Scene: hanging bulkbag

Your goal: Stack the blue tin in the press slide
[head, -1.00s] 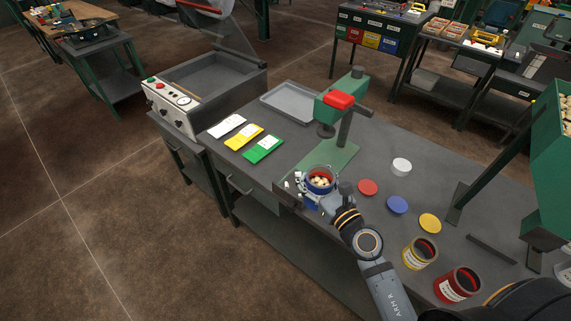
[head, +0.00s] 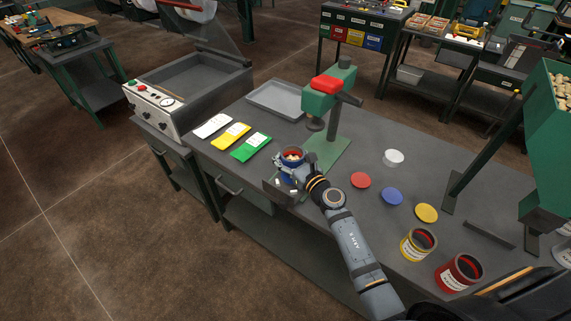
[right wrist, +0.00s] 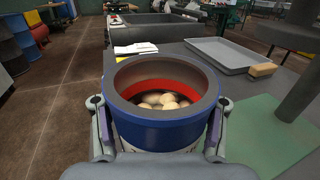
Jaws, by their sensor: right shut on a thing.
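The blue tin (head: 291,161) is open at the top and holds several pale round pieces. It also fills the middle of the right wrist view (right wrist: 166,130), upright, with a red inner band. My right gripper (head: 287,172) is shut around the tin, a finger on each side in the right wrist view (right wrist: 158,128). The tin is at the front end of the green press (head: 320,102), by the front of its base plate (head: 327,157). I cannot tell whether the tin touches the slide under it.
White, yellow and green packets (head: 251,147) lie left of the press, with a grey tray (head: 275,99) behind. Red, blue (head: 392,197), yellow and white lids lie to the right. A yellow tin (head: 418,244) and red tin (head: 459,273) stand near the front right.

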